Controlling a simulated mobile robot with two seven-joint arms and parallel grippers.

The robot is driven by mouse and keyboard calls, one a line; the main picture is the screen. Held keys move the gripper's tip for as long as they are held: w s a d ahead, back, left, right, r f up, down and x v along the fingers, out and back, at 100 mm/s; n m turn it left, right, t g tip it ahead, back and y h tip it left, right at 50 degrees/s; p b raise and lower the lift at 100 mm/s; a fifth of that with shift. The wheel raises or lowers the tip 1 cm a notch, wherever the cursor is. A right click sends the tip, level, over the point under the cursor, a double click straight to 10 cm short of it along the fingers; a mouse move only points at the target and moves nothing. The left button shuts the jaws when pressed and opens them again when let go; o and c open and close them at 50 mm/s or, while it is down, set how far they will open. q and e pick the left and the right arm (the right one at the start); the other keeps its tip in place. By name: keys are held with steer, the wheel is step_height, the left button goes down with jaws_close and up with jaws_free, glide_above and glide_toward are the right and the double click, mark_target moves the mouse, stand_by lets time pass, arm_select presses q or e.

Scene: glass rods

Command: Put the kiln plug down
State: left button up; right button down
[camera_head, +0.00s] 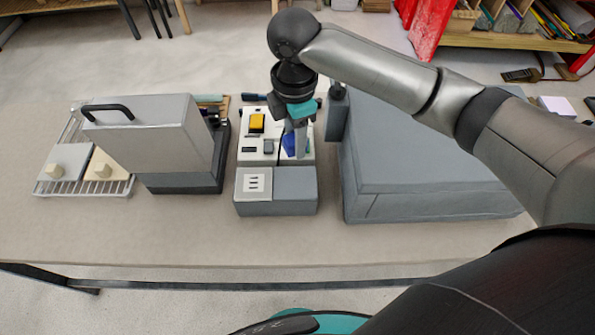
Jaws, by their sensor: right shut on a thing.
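My right gripper (295,140) points down over the right side of a white panel (268,128) in the middle of the table. It is shut on a small blue thing (288,146), which looks like the kiln plug. The fingers hide part of the blue thing. I cannot tell whether it touches the panel. A thin dark line, perhaps a cord, runs beside it. My left gripper is not in view.
A low grey box (294,190) stands in front of the panel. A grey handled box (150,140) and a wire rack (110,188) with two knobbed plates are at left. A large grey case (430,170) is at right. The table's front strip is clear.

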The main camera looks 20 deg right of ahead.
glide_toward(296, 182)
step_height(296, 182, down, 5)
steer(key=shift+f+b, duration=0.15)
steer(key=shift+b, duration=0.25)
steer(key=shift+f, duration=0.6)
steer(key=shift+c, duration=2.1)
jaws_free()
steer(key=shift+r, duration=0.1)
step_height(296, 182, up, 13)
steer(key=shift+r+p, duration=0.1)
steer(key=shift+p, duration=0.4)
